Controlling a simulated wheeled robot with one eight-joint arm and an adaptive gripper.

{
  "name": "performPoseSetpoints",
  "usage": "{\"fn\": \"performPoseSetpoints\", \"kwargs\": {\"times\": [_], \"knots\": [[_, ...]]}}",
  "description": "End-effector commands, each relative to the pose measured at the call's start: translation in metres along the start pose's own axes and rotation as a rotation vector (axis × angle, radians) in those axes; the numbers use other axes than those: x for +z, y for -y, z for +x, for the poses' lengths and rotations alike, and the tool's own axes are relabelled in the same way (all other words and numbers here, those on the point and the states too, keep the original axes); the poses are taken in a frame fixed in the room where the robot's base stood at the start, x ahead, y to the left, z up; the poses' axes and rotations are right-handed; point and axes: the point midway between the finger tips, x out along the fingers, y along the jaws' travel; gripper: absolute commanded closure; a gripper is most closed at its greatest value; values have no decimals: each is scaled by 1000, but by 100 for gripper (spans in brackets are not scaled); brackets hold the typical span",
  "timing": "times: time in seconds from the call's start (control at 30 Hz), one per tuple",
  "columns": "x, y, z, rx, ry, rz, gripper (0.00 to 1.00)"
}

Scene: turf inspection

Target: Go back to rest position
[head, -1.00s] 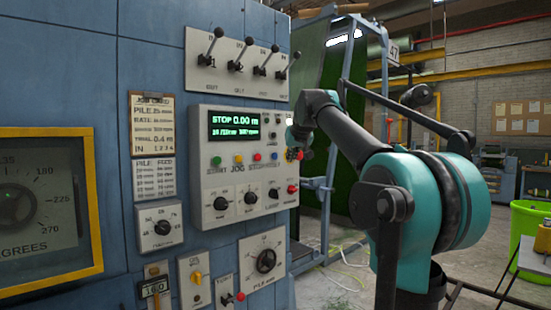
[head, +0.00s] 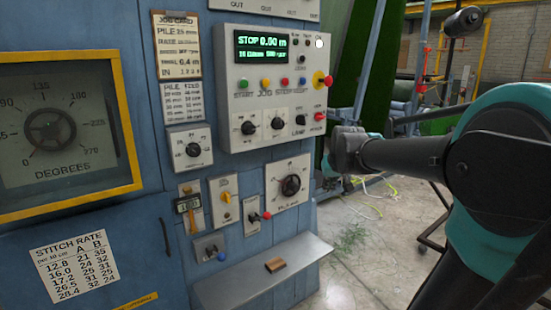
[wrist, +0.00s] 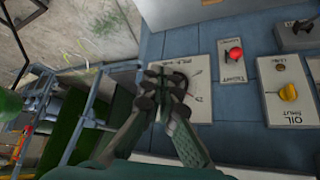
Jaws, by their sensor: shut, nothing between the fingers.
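My gripper (wrist: 165,88) is shut and empty in the wrist view. Its dark fingers overlap the pile dial plate (wrist: 200,85) in that picture; a gap or contact cannot be told. In the head view my arm reaches in from the right and its end lies just right of the blue control cabinet (head: 100,195). The fingers are hard to make out there. The control panel (head: 285,85) has a lit green display reading STOP 0.00, coloured buttons and a red knob on yellow (head: 321,80). The pile dial (head: 290,186) sits below it.
A grey shelf (head: 300,255) with a small brown block (head: 275,265) juts from the cabinet below the dials. A red-tipped toggle (head: 262,216) and a yellow knob (head: 226,197) sit left of the pile dial.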

Motion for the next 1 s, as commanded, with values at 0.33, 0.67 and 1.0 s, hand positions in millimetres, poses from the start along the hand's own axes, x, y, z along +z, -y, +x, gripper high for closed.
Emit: {"fn": "performPoseSetpoints", "kwargs": {"times": [0.33,0.67,1.0], "knots": [[232,-3,40,19,178,32,100],[324,-2,42,29,249,45,100],[325,-2,42,29,250,45,100]]}}
